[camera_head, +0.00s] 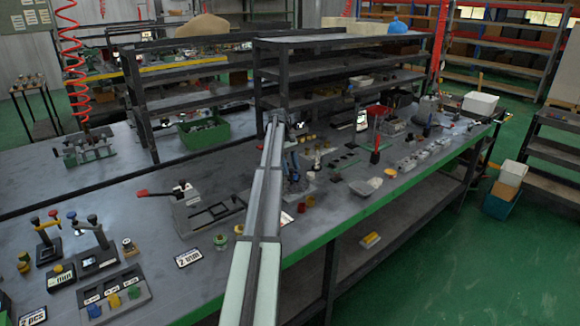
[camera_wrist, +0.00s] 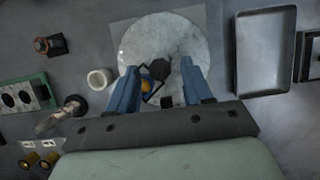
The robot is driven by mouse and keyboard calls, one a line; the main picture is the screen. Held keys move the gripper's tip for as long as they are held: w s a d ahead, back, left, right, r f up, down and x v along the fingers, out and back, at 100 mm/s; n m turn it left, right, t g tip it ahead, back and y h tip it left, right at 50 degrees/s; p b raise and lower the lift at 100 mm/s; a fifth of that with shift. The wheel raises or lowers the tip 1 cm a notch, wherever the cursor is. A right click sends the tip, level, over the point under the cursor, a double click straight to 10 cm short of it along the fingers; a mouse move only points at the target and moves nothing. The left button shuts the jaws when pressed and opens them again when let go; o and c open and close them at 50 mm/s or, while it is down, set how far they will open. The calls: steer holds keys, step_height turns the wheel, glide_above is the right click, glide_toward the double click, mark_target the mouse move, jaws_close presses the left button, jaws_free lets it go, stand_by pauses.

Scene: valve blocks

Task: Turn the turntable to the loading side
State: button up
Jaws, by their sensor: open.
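The turntable (camera_wrist: 181,33) is a round, pale, mottled disc on a light square plate, at the top middle of the wrist view. A dark many-sided knob (camera_wrist: 158,69) and a small orange-yellow part (camera_wrist: 147,87) show over its near part, between my fingers. My gripper (camera_wrist: 161,75) is open, with one blue finger on each side of them. I cannot tell whether the fingers touch anything. The palm hides the near edge of the disc. In the head view my gripper (camera_head: 293,165) is low over the bench behind my arm, and the disc is hard to make out there.
In the wrist view, a grey tray (camera_wrist: 240,60) is right of the disc. A white cup (camera_wrist: 99,79), a block with a brown knob (camera_wrist: 50,45) and a green plate (camera_wrist: 40,80) are to the left. In the head view, dark shelves (camera_head: 340,40) stand behind the crowded bench.

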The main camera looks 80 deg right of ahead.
steer(key=n, duration=0.1)
steer(key=n+h, duration=0.1)
steer(key=n, duration=0.1)
steer(key=n+g, duration=0.1)
steer(key=n, duration=0.1)
steer(key=shift+w+a+h, duration=0.1)
steer(key=shift+a+h, duration=0.2)
steer(key=shift+h, duration=0.1)
steer(key=n+h, duration=0.1)
steer(key=n, duration=0.3)
steer(key=shift+a+n+h, duration=0.2)
steer(key=shift+n+h, duration=0.2)
steer(key=shift+n, duration=0.4)
steer(key=v, duration=1.4)
steer(key=w+a+n+h, duration=0.1)
steer(key=w+a, duration=0.2)
steer(key=w, duration=0.8)
steer(key=w+a+n+t+h, duration=0.1)
steer(key=w+a, duration=0.2)
steer(key=w, duration=0.7)
steer(key=shift+w+a+f+n, duration=0.25)
steer(key=shift+w+f+n, duration=0.1)
steer(key=shift+w+n, duration=0.05)
steer(key=shift+s, duration=0.1)
